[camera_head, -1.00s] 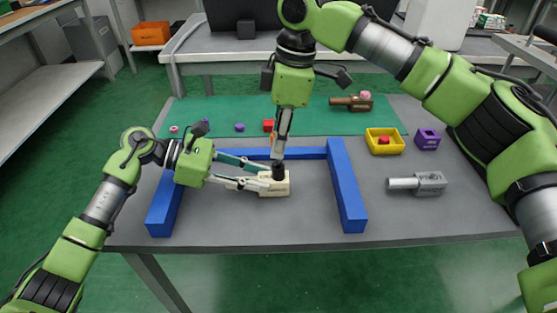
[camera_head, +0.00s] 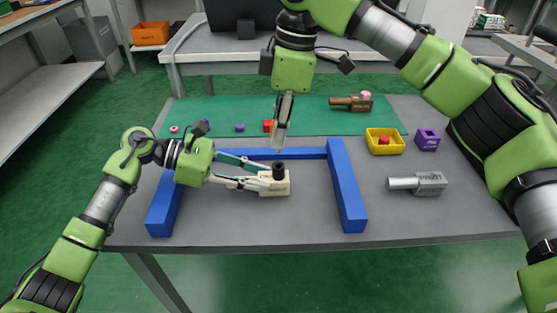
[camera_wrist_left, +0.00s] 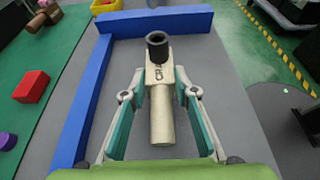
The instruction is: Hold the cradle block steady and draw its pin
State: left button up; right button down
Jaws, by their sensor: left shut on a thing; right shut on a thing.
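The cream cradle block (camera_head: 275,188) lies inside the blue frame. A black hollow collar (camera_head: 279,171) stands upright on it, and its open top shows in the left wrist view (camera_wrist_left: 156,38). My left gripper (camera_head: 262,182) is shut on the block. In the left wrist view its fingers (camera_wrist_left: 160,88) lie either side of the block's pale cylindrical shank (camera_wrist_left: 162,118). My right gripper (camera_head: 284,108) is above the block, shut on a pale grey pin (camera_head: 279,138) that points down. The pin's lower end is clear of the collar. The right fingers partly hide its upper end.
Blue bars (camera_head: 346,185) border the block on three sides. A grey block with a shank (camera_head: 428,183), a yellow tray (camera_head: 372,148) and a purple block (camera_head: 427,139) stand to the right. A brown piece (camera_head: 352,104) and small coloured pieces lie on the green mat (camera_head: 220,112).

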pick_arm(q)
jog(key=o, duration=1.3)
